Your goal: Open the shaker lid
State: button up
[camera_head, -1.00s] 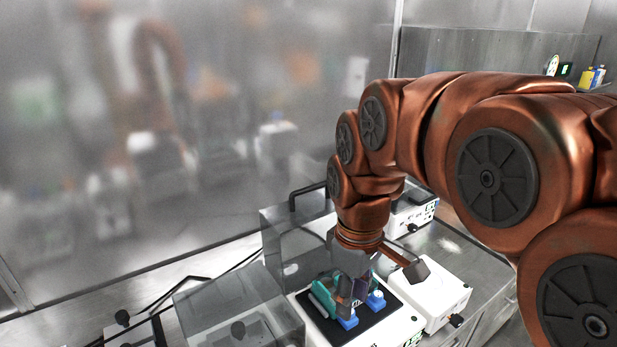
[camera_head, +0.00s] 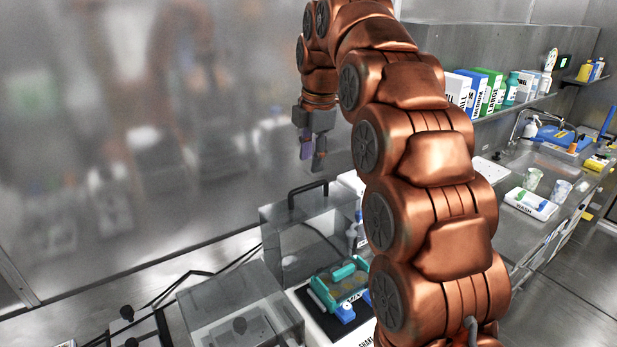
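The shaker (camera_head: 333,323) is a white box with a black platform at the bottom centre, partly hidden by my arm. A teal rack and blue clamps sit on the platform. A clear lid (camera_head: 285,240) with a black handle (camera_head: 308,190) stands raised behind the platform, leaving the platform uncovered from the front. My gripper (camera_head: 313,165) hangs fingers down in the air above the handle, clear of it. Its two fingers show a gap with nothing between them.
Another clear cover (camera_head: 235,300) with a dark knob stands to the left of the shaker. At right are a shelf with boxes and bottles (camera_head: 490,90) and a sink area with a wash tray (camera_head: 531,204).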

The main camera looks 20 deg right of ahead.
aim_at(308, 186)
jog(key=shift+n, duration=0.3)
jog(key=shift+w+a+f+p, duration=0.1)
jog(key=shift+w+f+p, duration=0.3)
jog(key=shift+f, duration=0.8)
jog(key=shift+w+a+f+p, duration=0.1)
jog(key=shift+w+f+p, duration=0.25)
jog(key=shift+f, duration=0.9)
jog(key=shift+w+f+p, duration=0.3)
jog(key=shift+f+p, duration=0.1)
jog(key=shift+f, duration=0.8)
jog(key=shift+c, duration=0.2)
grip_shut()
